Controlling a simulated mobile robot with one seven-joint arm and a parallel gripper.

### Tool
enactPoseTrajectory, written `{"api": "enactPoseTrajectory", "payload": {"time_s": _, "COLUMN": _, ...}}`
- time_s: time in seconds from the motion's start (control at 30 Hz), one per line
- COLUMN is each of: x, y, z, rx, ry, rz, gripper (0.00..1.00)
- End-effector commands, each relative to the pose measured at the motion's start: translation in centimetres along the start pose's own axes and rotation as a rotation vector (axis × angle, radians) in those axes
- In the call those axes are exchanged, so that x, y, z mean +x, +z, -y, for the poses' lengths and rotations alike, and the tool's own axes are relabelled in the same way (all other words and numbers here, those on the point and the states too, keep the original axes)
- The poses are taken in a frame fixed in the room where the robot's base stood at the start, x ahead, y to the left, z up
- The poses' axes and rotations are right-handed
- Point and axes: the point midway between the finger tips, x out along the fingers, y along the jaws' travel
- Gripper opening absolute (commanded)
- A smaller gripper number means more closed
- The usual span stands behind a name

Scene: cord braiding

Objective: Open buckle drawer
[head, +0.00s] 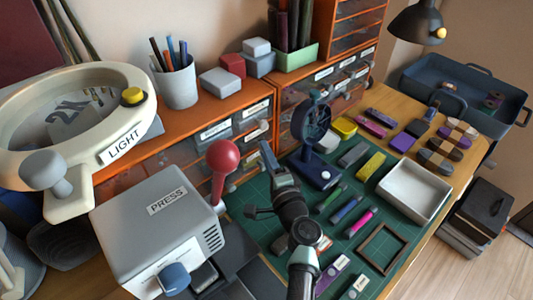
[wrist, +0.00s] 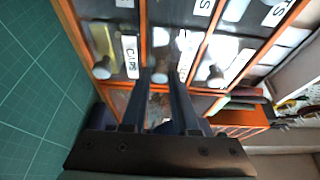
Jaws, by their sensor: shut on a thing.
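My gripper (wrist: 160,86) is shut on a small round drawer knob (wrist: 160,74) in the wrist view, one finger on each side of it. The knob belongs to the middle drawer of a row of clear-fronted drawers in an orange frame. That drawer's white label (wrist: 184,42) is washed out by glare, so I cannot read it. The drawer to its left has a label reading CAPS (wrist: 130,57). In the head view my gripper (head: 266,152) is at the front of the orange drawer cabinet (head: 277,112); the knob is hidden there. No label reading buckle is legible.
A press (head: 155,230) with a red-balled lever (head: 222,158) stands left of my arm. A dark blue stand (head: 316,170) is close on the right.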

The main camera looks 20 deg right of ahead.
Motion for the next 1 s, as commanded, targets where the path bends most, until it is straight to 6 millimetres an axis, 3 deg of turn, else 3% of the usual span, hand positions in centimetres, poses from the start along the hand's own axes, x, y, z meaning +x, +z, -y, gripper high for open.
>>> {"api": "enactPoseTrajectory", "payload": {"time_s": 0.37, "x": -0.8, "y": -0.4, "z": -0.1, "rx": -0.002, "ry": 0.000, "rz": -0.001, "gripper": 0.00}}
{"api": "enactPoseTrajectory", "payload": {"time_s": 0.73, "x": -8.9, "y": -3.8, "z": -0.3, "rx": -0.002, "ry": 0.002, "rz": -0.004, "gripper": 0.00}}
{"api": "enactPoseTrajectory", "payload": {"time_s": 1.0, "x": -10.7, "y": -4.4, "z": 0.0, "rx": 0.001, "ry": 0.000, "rz": -0.001, "gripper": 0.00}}
